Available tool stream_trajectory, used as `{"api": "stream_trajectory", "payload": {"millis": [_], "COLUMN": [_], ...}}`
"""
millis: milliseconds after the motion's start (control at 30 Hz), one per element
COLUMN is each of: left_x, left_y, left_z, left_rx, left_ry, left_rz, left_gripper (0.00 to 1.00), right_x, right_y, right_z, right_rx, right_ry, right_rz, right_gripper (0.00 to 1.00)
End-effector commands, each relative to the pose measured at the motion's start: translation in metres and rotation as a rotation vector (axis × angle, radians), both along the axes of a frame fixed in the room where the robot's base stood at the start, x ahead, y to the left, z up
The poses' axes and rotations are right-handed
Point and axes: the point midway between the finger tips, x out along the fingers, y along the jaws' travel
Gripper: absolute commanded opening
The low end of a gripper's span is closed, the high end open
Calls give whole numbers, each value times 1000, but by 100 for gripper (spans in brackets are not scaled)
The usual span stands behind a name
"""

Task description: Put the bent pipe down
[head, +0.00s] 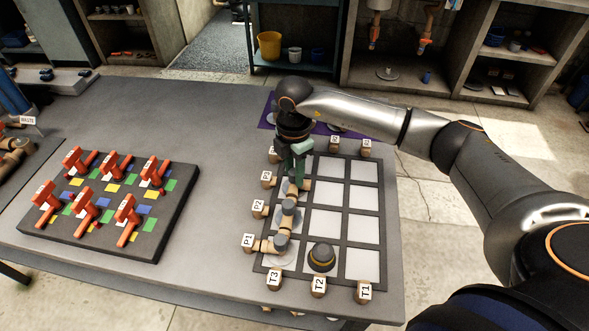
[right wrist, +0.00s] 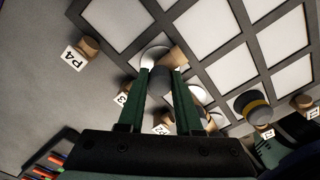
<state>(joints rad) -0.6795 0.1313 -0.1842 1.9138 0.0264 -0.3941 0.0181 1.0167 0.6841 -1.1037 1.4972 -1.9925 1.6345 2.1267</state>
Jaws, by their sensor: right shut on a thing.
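My right gripper (head: 298,170) reaches down over the left column of the grid board (head: 345,200), at about the P3 row. Its green fingers are shut on a bent pipe, a grey elbow with a tan end. In the right wrist view the bent pipe (right wrist: 160,82) sits between the fingertips, with a white disc (right wrist: 152,54) just beyond it. The pipe is low over the board; I cannot tell whether it touches. Other tan and grey pipe pieces (head: 282,242) lie along the same column, near P1 and P2. My left gripper is not in view.
A dark cap with a yellow band (head: 321,257) stands in the T2 column. Labelled tan stubs ring the board. A rack with several red tools (head: 110,200) is at the left. A purple mat (head: 268,118) lies behind the board. The middle and right columns are mostly clear.

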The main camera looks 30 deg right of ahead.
Motion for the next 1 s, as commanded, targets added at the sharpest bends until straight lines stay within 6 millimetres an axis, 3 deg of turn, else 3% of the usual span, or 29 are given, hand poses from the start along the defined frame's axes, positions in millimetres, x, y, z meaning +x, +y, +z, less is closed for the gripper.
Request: {"api": "stream_trajectory", "payload": {"millis": [233,267,500,867,1000], "left_x": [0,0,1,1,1], "left_y": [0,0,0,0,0], "left_z": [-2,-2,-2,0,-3], "left_rx": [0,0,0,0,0], "left_ry": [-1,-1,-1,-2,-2], "left_rz": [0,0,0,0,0], "left_gripper": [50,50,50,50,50], "right_x": [0,0,0,0,1], "right_y": [0,0,0,0,0], "right_z": [-3,-3,-2,4,24], "right_rx": [0,0,0,0,0], "right_ry": [-1,0,0,-1,-4], "right_rz": [0,0,0,0,-1], "right_gripper": [0,35,62,64,64]}}
